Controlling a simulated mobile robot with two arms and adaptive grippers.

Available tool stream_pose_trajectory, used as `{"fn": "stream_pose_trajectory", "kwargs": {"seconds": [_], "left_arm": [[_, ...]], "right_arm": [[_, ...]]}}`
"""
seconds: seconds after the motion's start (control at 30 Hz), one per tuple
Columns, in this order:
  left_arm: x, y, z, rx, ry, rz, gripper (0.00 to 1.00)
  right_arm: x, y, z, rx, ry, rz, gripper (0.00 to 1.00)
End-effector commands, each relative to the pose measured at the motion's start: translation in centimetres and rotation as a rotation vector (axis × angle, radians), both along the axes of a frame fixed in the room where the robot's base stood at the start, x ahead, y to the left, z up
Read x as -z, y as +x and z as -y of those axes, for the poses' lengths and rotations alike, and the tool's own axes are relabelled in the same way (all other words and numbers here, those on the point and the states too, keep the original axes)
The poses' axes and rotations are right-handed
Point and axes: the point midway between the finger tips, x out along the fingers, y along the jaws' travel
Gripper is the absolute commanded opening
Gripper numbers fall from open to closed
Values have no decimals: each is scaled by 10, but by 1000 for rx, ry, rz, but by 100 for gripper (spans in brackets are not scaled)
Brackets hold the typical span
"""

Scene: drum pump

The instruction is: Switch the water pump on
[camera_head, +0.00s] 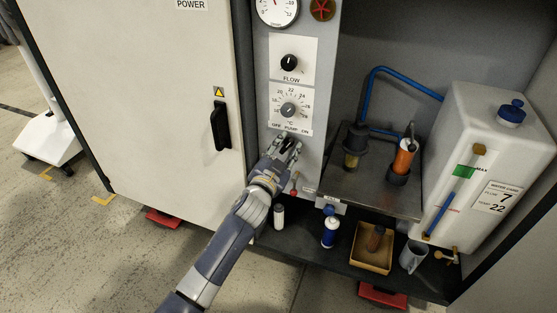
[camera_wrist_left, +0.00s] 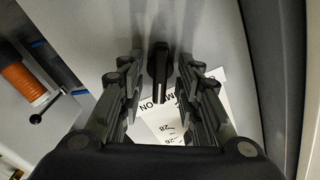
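The pump switch (camera_wrist_left: 159,66) is a dark knob with a pale line along it, on the grey control panel (camera_head: 319,100). It shows in the left wrist view between the two fingers of my left gripper (camera_head: 288,146). The gripper is open, with a finger on each side of the knob and a visible gap to each. The knob's line points towards the printed label; its exact setting cannot be told. In the head view the gripper hides the switch, just under the "OFF PUMP ON" label (camera_head: 290,129). My right gripper is out of view.
Above the switch are a temperature dial (camera_head: 288,109) and a black flow knob (camera_head: 289,63). The white cabinet door with its black handle (camera_head: 221,126) is at left. A metal shelf (camera_head: 366,192) and white water tank (camera_head: 487,150) are at right.

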Motion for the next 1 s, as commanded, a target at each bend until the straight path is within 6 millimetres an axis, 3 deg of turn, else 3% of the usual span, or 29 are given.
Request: {"fn": "stream_pose_trajectory", "kwargs": {"seconds": [0.6,0.8,1.0], "left_arm": [[2,-88,-31,1,1,-3,32],[1,-105,-37,2,0,-1,32],[0,-108,-38,1,1,0,32]], "right_arm": [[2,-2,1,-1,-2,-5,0],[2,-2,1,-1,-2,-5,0],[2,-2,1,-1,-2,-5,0]]}}
